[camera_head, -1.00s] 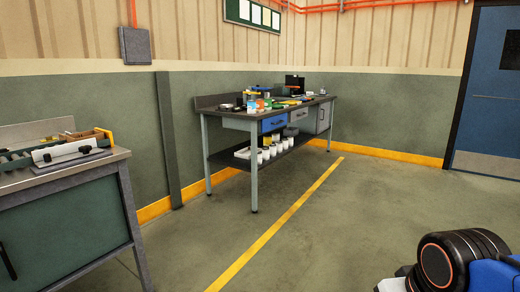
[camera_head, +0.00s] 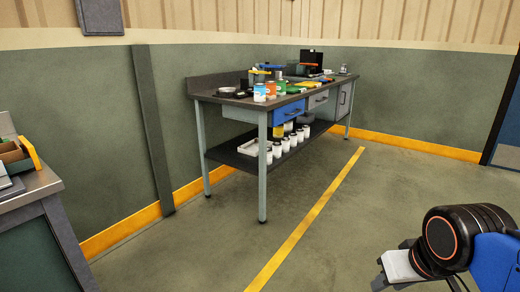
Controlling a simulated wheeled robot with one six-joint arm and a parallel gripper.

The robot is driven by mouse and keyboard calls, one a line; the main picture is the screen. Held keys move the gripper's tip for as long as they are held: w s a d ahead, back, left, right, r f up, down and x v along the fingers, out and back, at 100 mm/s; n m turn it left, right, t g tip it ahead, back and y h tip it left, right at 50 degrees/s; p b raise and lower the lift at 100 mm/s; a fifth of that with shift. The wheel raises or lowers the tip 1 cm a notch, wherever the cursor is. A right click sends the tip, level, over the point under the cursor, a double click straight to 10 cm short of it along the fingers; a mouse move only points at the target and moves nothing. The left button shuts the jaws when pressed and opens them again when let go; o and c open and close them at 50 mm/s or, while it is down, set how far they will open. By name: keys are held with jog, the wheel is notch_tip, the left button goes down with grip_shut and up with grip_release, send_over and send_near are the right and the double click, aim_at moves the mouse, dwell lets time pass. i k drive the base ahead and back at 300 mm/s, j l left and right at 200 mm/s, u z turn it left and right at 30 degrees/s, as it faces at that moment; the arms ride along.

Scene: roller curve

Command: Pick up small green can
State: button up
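A small green can (camera_head: 281,87) stands on the workbench top (camera_head: 236,99), near its front edge. It is the rightmost of a short row, beside an orange can (camera_head: 271,90) and a blue-and-white can (camera_head: 260,92). Part of my arm shows at the lower right, with a black joint, a blue link and a pale grey piece. My gripper's fingers do not show. The arm is well apart from the bench and the cans.
White cans (camera_head: 277,150) stand on the bench's lower shelf (camera_head: 237,156). A blue drawer (camera_head: 289,112) sits under the top. A grey cabinet (camera_head: 40,190) stands at the left. The floor before the bench is clear, with a yellow line (camera_head: 305,220).

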aim_at(281, 83)
jog(key=i, duration=2.05)
